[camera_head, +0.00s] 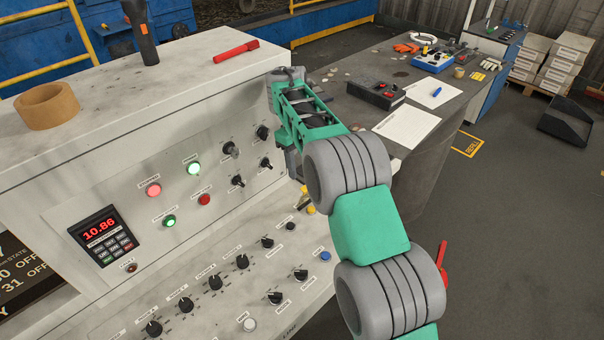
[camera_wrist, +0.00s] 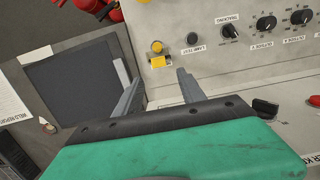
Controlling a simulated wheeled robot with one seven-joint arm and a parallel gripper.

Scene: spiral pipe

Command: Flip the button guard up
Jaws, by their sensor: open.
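A small yellow fitting on the pale control panel looks like the button guard (camera_wrist: 157,62). In the wrist view it is a flat yellow piece beside a round yellow part (camera_wrist: 157,46); whether it is down or raised is hard to tell. In the head view the yellow guard (camera_head: 304,191) shows small at the panel's right end, beside my arm. My gripper (camera_wrist: 160,76) is open and empty, with its two grey fingers apart and the guard appearing just beyond the gap between their tips. No contact is visible. In the head view my fingertips are mostly hidden.
The console (camera_head: 120,190) carries several knobs, lit buttons and a keypad display (camera_head: 104,236). A black knob (camera_wrist: 192,38) sits close to the guard. A tape roll (camera_head: 46,105) and a red tool (camera_head: 236,51) lie on top. A cluttered workbench (camera_head: 370,75) stands behind.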

